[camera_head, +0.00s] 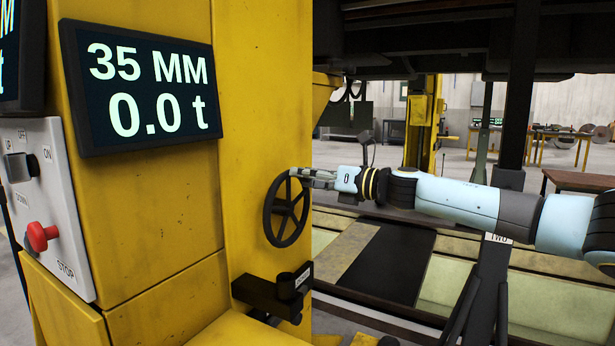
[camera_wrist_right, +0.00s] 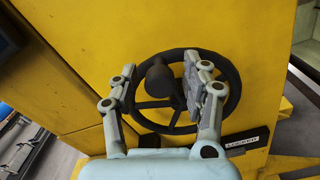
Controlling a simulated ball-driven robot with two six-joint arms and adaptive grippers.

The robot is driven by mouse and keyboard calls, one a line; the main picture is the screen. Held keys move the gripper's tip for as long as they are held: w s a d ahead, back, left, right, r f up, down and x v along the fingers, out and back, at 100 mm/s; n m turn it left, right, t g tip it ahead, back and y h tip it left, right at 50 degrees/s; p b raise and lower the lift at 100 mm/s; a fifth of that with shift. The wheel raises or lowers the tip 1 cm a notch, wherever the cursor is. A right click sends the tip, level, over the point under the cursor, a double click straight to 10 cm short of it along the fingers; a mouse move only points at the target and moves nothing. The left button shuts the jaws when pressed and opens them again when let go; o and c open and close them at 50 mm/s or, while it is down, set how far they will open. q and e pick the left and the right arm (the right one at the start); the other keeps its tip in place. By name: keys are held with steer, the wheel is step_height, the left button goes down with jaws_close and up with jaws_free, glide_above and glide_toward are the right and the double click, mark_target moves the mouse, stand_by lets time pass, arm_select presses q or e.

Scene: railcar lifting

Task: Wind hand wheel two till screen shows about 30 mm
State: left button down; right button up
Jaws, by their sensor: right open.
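The screen (camera_head: 145,88) on the yellow jack column reads 35 MM and 0.0 t. The black spoked hand wheel (camera_head: 268,222) is mounted on the column's side, right of the screen. My right gripper (camera_head: 303,178) reaches in from the right to the wheel's upper rim. In the right wrist view, the open fingers of the gripper (camera_wrist_right: 152,92) stand either side of the wheel's dark knob (camera_wrist_right: 159,76). The right finger overlaps the wheel (camera_wrist_right: 233,82); I cannot tell whether it touches. My left gripper is not in view.
A control panel (camera_head: 45,200) with a red stop button (camera_head: 40,236) is on the left. A black bracket (camera_head: 270,293) juts out below the wheel. The dark railcar underside (camera_head: 430,50) hangs above my right arm.

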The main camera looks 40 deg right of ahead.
steer(key=shift+c, duration=0.4)
jaws_close()
